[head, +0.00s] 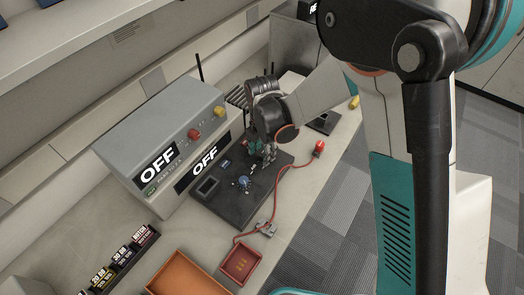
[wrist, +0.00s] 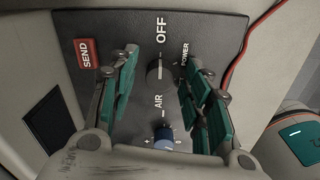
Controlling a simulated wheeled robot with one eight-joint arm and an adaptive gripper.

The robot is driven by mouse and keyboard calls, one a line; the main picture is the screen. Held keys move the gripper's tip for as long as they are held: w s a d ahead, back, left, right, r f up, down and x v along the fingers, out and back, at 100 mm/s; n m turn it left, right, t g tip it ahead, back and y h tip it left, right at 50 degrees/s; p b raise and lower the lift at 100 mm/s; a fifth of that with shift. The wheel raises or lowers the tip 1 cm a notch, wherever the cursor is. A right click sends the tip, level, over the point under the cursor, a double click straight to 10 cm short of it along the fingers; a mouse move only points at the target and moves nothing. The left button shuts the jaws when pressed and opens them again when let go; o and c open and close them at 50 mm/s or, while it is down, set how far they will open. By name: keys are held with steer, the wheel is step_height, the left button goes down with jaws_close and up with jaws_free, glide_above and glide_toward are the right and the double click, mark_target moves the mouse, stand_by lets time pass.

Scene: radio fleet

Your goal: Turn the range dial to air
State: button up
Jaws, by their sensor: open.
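A dark control panel (head: 262,196) lies on the bench in front of a grey radio box (head: 180,122). In the wrist view, a blue dial (wrist: 163,143) sits low on the panel, below the word AIR. The dial also shows in the head view (head: 243,182). A dark knob (wrist: 155,72) with a pale mark stands under the word OFF, beside POWER. My gripper (wrist: 163,68) is open and empty, its green-padded fingers on either side of the dark knob. In the head view, my gripper (head: 261,153) is over the panel's back part. Contact is unclear.
A red SEND button (wrist: 86,53) is left of the fingers. A red cable (head: 283,190) runs along the panel's right side. An orange tray (head: 183,272), a red tray (head: 240,262) and several labelled blocks (head: 122,255) stand at the front. OFF signs show on the box.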

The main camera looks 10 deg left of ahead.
jaws_close()
